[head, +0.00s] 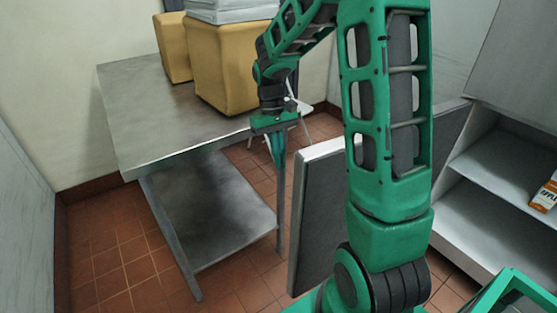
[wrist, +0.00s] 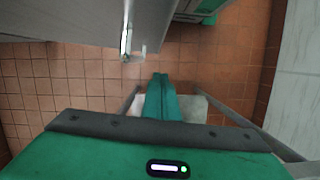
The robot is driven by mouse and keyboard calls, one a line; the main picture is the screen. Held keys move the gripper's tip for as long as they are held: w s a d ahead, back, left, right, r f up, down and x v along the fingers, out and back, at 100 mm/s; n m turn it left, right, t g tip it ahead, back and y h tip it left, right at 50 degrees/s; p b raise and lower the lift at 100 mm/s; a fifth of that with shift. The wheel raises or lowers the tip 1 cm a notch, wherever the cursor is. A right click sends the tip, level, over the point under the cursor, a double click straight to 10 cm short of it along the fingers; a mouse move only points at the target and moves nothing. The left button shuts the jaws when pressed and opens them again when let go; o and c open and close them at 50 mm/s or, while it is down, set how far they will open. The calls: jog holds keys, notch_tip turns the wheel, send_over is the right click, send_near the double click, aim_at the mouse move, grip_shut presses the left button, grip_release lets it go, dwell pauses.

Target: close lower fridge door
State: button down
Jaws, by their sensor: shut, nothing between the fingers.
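The lower fridge door (head: 322,215) stands swung open, a grey panel with a pale edge, in the middle of the head view. My arm hides part of it. The fridge's open inside (head: 500,175), with white shelves, shows at the right. My gripper (head: 278,160) points down just left of the door's free edge, apart from it in the picture. Its fingers are together and empty. In the wrist view my gripper (wrist: 160,82) hangs over floor tiles, and a grey panel that looks like the door (wrist: 85,15) is at the upper left.
A steel table (head: 150,115) with a lower shelf (head: 215,215) stands left of the gripper, with yellow boxes (head: 225,65) on top. An orange and white package (head: 545,192) lies on a fridge shelf. Tiled floor (head: 115,265) is clear at the lower left.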

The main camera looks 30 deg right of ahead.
jog(key=s+f, duration=0.5)
jog(key=f, duration=0.1)
jog(key=shift+s+a+f, duration=0.25)
jog(key=shift+s+f, duration=0.1)
